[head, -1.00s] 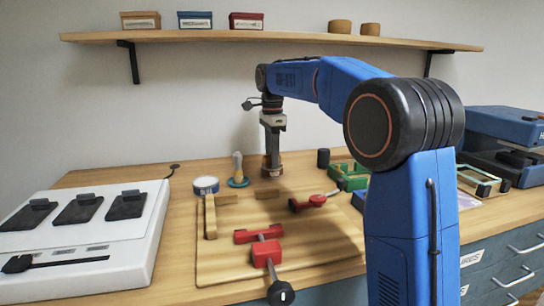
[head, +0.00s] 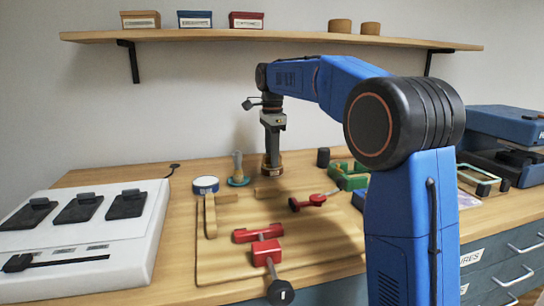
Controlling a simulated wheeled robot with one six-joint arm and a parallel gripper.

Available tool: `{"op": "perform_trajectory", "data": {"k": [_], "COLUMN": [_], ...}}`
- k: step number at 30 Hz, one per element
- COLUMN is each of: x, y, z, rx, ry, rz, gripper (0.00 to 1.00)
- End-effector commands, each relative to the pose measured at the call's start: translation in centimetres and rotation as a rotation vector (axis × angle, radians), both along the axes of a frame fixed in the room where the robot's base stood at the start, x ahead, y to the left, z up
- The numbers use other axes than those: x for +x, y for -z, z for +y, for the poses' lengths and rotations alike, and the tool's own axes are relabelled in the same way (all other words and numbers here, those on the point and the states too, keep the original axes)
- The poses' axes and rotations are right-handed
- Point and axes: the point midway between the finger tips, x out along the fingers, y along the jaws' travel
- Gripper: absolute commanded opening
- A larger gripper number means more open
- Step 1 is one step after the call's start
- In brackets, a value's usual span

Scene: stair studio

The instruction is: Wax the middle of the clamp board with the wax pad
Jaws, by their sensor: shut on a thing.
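The clamp board (head: 225,262) is a light wooden board lying on the bench, with wooden strips and red clamps on it. My gripper (head: 272,158) points down at the board's back edge. It is shut on a round brown piece, which I take to be the wax pad (head: 272,171). The dark fingers cover part of it, and I cannot tell whether it touches the surface below. The middle of the board is bare, between the red clamp (head: 266,251) in front and a second red-handled clamp (head: 312,201) on the right.
A round blue-and-white tin (head: 206,185) and a blue-based piece with an upright handle (head: 238,170) stand left of my gripper. A wooden strip (head: 211,216) lies along the board's left side. Green parts (head: 348,180) stand at right. A white panel (head: 100,240) fills the left.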

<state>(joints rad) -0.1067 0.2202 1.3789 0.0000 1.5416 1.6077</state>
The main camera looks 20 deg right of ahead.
Motion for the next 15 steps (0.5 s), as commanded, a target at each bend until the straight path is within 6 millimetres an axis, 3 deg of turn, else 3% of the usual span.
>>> {"op": "perform_trajectory", "data": {"k": [15], "x": [0.0], "y": [-2.6], "z": [0.0], "rx": [0.000], "ry": [0.000], "rz": [0.000], "gripper": [0.16]}}
